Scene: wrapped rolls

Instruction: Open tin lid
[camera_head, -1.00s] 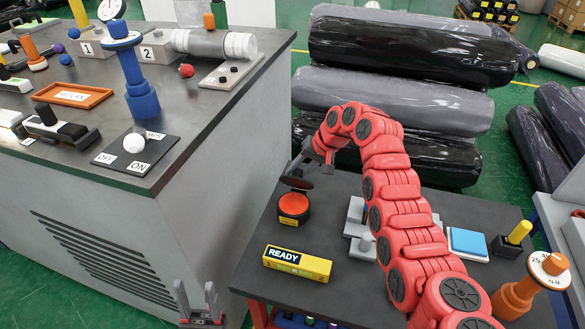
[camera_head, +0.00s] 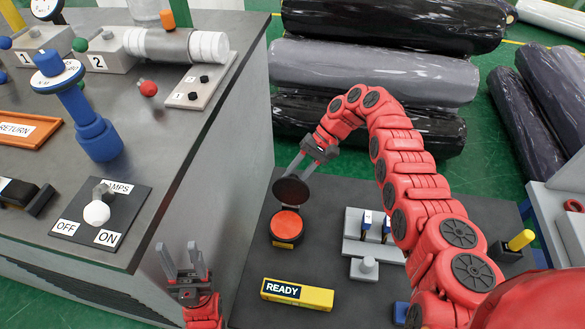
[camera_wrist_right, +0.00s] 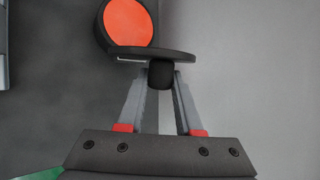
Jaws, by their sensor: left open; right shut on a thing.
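The tin (camera_head: 286,225) is a round black container on the dark table, its orange-red inside uncovered and facing up. The dark round lid (camera_head: 291,190) is off it, tilted, just behind the tin's far rim in the head view. My right gripper (camera_head: 311,160) is shut on the lid's knob. In the right wrist view, the fingers pinch the black knob (camera_wrist_right: 160,76) under the lid (camera_wrist_right: 150,52), and the tin (camera_wrist_right: 129,22) shows beyond. My left gripper (camera_head: 182,262) is open and empty, fingers up, beside the grey cabinet, left of the table.
A yellow READY block (camera_head: 318,296) lies in front of the tin. A grey fixture with blue-tagged parts (camera_head: 353,236) stands to its right. The grey cabinet (camera_head: 218,140) with switches and a blue post (camera_head: 95,132) is at left. Wrapped rolls (camera_head: 375,70) lie behind.

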